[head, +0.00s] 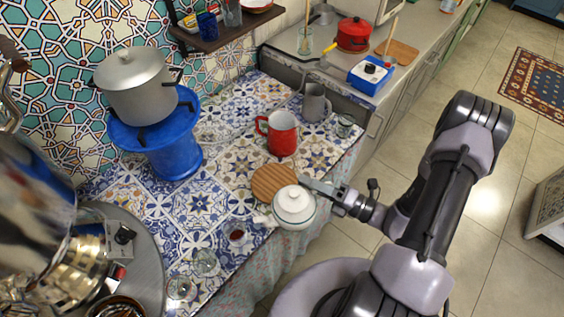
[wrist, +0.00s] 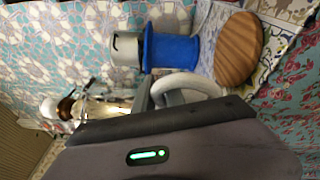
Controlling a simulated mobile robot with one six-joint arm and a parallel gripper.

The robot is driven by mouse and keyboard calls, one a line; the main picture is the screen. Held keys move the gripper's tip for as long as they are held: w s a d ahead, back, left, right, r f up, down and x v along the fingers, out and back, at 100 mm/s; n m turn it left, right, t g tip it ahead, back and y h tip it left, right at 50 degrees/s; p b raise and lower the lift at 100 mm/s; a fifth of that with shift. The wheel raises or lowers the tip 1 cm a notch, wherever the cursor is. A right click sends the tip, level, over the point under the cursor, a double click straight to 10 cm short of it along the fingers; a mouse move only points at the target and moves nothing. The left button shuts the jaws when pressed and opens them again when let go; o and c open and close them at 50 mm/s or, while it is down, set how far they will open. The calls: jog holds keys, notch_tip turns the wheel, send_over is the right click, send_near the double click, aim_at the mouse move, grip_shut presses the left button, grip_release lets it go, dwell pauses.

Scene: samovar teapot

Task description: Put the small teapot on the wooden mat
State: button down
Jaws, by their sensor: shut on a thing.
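The small teapot (head: 294,206) is white with a lid and a thin dark band. It looks about upright in the head view, at the counter's front edge, its spout pointing left. My gripper (head: 322,188) is shut on its right side, at the handle. In the wrist view a white curved piece (wrist: 190,83), apparently the handle, lies at the gripper jaws (wrist: 152,94). The round wooden mat (head: 270,180) lies on the tiled counter just behind the teapot, partly covered by it. The mat (wrist: 240,48) is fully visible in the wrist view. The teapot's height above the counter is unclear.
A red mug (head: 282,133) and a grey mug (head: 315,102) stand behind the mat. A glass of tea (head: 237,234) and empty glasses (head: 205,262) stand left of the teapot. A blue stand (head: 170,150) bears a grey pot (head: 138,88). A metal samovar fills the left edge.

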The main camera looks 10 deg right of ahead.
jog(key=shift+w+a+f+b, duration=0.45)
jog(key=shift+w+f+b, duration=0.5)
jog(key=shift+w, duration=1.5)
jog(key=shift+w+a+f+b, duration=0.4)
jog(key=shift+w+f+b, duration=0.5)
jog(key=shift+w, duration=1.6)
jog(key=shift+w+a+f+b, duration=0.55)
jog(key=shift+w+b, duration=0.6)
jog(key=shift+w, duration=1.3)
jog(key=shift+d+f, duration=0.1)
jog(key=shift+f, duration=0.2)
jog(key=c, duration=1.4)
grip_release()
jog(key=shift+r, duration=0.1)
